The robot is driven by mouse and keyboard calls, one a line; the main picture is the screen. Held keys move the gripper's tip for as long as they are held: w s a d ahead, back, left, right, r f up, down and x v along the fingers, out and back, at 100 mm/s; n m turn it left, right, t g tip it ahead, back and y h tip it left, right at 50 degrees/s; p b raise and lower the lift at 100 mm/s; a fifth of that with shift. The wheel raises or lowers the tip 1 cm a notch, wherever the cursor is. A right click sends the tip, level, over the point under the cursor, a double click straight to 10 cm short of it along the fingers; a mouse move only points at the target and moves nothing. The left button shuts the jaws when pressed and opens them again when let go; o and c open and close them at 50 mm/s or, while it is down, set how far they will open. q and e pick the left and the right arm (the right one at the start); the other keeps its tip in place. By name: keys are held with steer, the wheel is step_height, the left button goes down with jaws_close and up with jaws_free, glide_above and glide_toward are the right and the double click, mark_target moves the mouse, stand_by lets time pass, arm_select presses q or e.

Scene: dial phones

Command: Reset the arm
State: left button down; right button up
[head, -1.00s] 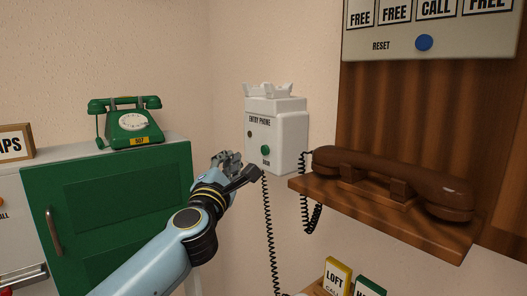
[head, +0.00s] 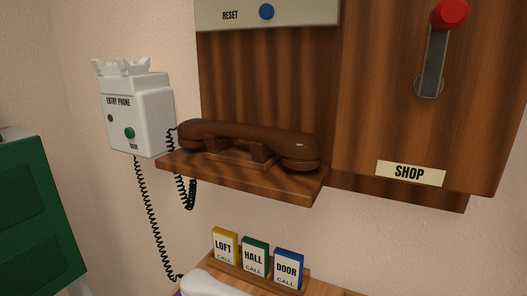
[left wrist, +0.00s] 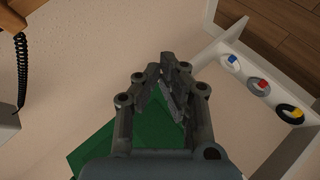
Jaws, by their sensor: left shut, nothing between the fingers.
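My left gripper (left wrist: 165,75) shows in the left wrist view with its fingers closed together and nothing held. Green cabinet surface (left wrist: 110,150) lies behind it in that view. The left arm is out of the head view, and so is my right gripper. In the head view a brown handset (head: 250,138) rests on its cradle on a wooden shelf (head: 240,180). A white entry phone (head: 138,112) with a green button (head: 129,133) hangs on the wall to its left.
A blue RESET button (head: 266,12) is on the panel above the handset. A red-knobbed lever (head: 435,50) stands over the SHOP label (head: 410,173). Yellow LOFT (head: 224,247), green HALL (head: 254,257) and blue DOOR (head: 287,268) blocks stand below. The green cabinet (head: 35,220) is at left.

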arm_select(q)
steer(key=s+f+m+g, duration=0.3)
steer(key=s+f+m, duration=0.2)
steer(key=s, duration=0.7)
steer(key=s+d+f+m+g+h, duration=0.1)
steer(key=s+f+m+g, duration=0.3)
steer(key=s+f, duration=0.4)
steer(key=s+d+f+m+g, duration=0.1)
steer(key=s+f+m+g, duration=0.3)
steer(key=s, duration=1.2)
step_height(320, 180, down, 2)
steer(key=shift+f+m, duration=0.2)
steer(key=shift+m, duration=0.6)
